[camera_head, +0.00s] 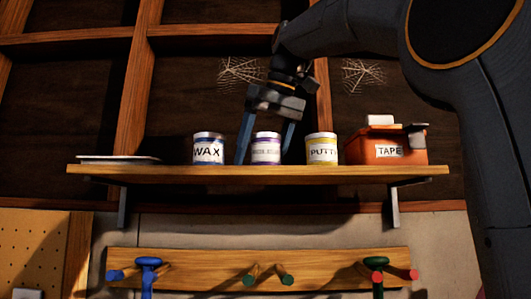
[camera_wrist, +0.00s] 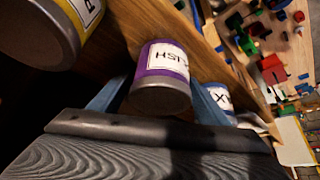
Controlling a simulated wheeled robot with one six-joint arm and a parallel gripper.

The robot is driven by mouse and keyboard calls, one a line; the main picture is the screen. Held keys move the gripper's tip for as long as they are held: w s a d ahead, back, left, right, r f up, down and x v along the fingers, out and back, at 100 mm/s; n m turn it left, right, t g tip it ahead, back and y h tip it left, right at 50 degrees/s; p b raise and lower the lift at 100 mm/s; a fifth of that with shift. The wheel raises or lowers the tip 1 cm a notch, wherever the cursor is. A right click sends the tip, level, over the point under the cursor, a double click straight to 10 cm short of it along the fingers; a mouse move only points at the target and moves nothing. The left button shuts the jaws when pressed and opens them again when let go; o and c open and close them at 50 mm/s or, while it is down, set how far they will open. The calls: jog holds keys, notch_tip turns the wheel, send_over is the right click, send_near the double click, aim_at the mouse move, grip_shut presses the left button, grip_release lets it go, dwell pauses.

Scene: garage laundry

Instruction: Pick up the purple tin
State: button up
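The purple tin (camera_head: 266,149) stands upright on the wooden shelf (camera_head: 235,173), between two other tins. In the wrist view the purple tin (camera_wrist: 163,72) is in the middle, its white label partly readable. My gripper (camera_head: 263,158) reaches in from above and behind, with one blue finger on each side of the purple tin. In the wrist view my gripper (camera_wrist: 158,88) also has its fingers on both sides of it. The fingers are open, and a narrow gap shows on each side of the tin in the head view.
The blue WAX tin (camera_head: 208,149) stands close to the left finger. The yellow PUTTY tin (camera_head: 321,148) stands close to the right finger. An orange TAPE box (camera_head: 387,148) sits farther right. A flat pale item (camera_head: 118,158) lies at the shelf's left end.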

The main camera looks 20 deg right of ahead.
jog(key=c, duration=1)
jog(key=shift+o, duration=0.2)
jog(key=shift+s+r, duration=0.1)
jog(key=shift+r, duration=0.15)
